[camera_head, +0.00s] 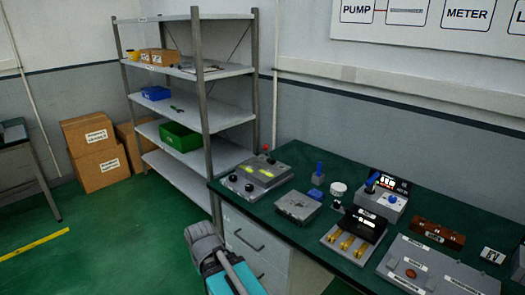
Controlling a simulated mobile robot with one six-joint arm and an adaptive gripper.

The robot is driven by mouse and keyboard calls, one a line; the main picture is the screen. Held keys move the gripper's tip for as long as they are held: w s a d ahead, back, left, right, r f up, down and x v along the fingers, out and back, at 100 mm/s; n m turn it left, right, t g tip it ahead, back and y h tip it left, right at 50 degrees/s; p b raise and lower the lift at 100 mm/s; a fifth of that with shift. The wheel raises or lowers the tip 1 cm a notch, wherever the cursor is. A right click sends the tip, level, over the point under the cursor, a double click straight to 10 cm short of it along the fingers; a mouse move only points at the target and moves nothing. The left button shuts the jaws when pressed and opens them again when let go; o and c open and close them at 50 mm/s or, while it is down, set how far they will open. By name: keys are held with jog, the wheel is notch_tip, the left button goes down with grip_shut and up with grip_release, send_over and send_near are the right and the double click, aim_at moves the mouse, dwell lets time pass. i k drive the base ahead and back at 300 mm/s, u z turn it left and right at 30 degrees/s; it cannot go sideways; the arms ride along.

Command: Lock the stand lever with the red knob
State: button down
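A small red knob (266,148) shows at the back left of the green table. It sits just behind a grey instrument box (270,165) with two yellow-green displays. The lever and stand under the knob are mostly hidden or too small to make out, so I cannot tell whether the lever is locked. Part of my own arm, grey and teal, shows at the bottom, in front of the table's left end. My gripper's fingers are not in view.
The green table (455,215) holds a grey box (297,206), a small blue-topped stand (318,172), a device with a blue lever (388,200), a base with brass parts (346,243) and a large grey panel (435,270). A shelf rack (203,95) stands left. Open floor lies front left.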

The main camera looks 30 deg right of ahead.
aim_at(265, 147)
jog(key=z, duration=0.05)
jog(key=k, duration=0.8)
jog(key=z, duration=0.75)
jog(key=i, duration=1)
jog(key=u, duration=0.05)
